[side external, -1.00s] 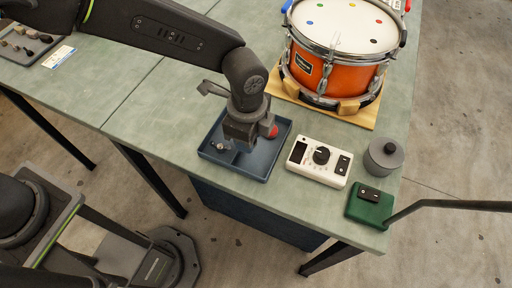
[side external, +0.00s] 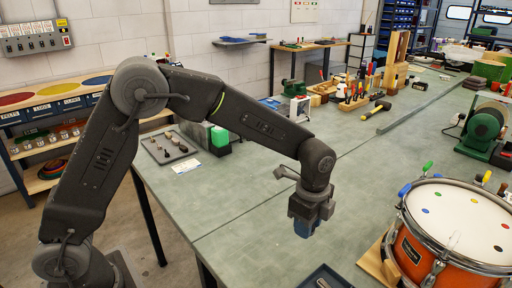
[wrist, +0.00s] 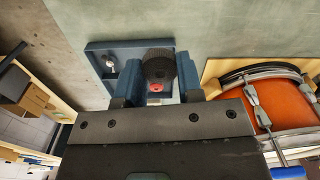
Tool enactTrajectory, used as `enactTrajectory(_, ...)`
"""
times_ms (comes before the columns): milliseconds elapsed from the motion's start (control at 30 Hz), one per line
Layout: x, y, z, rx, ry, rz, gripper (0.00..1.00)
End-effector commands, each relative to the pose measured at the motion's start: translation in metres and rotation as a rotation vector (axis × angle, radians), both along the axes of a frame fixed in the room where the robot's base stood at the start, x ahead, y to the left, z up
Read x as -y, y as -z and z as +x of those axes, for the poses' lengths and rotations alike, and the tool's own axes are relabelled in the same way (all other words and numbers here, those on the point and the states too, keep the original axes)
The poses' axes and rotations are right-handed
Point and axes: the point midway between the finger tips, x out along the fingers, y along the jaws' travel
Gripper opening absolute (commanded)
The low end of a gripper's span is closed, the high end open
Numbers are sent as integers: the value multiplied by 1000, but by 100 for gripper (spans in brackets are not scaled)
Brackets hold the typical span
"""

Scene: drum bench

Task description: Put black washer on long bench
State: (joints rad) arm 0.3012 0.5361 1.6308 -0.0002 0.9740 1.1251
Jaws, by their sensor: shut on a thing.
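The black washer (wrist: 158,68) shows in the wrist view as a dark round disc between the two blue fingertips. My gripper (wrist: 159,78) is shut on it. In the side view my gripper (side external: 305,228) hangs above the bench, pointing down, and the washer cannot be made out there. The long bench (side external: 250,215) has a grey-green top and runs away to the back right. The blue tray (wrist: 97,46) lies below my gripper; its corner shows at the bottom of the side view (side external: 322,278).
A small silver part (wrist: 109,62) lies in the tray, and a red part (wrist: 155,87) shows below the washer. An orange drum (side external: 430,256) stands at the right. A dark parts tray (side external: 168,148) and a white card (side external: 186,166) lie at the left. The bench middle is clear.

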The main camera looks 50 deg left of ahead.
Motion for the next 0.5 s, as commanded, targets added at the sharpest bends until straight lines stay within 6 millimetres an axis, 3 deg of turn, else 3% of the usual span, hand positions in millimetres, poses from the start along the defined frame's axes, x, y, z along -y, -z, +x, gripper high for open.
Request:
enactTrajectory(33, -24, 0, 19, 0, -50, 0, 12)
enactTrajectory(200, -100, 0, 65, 0, -186, 0, 12)
enactTrajectory(500, -251, 1, 106, -1, -415, 0, 12)
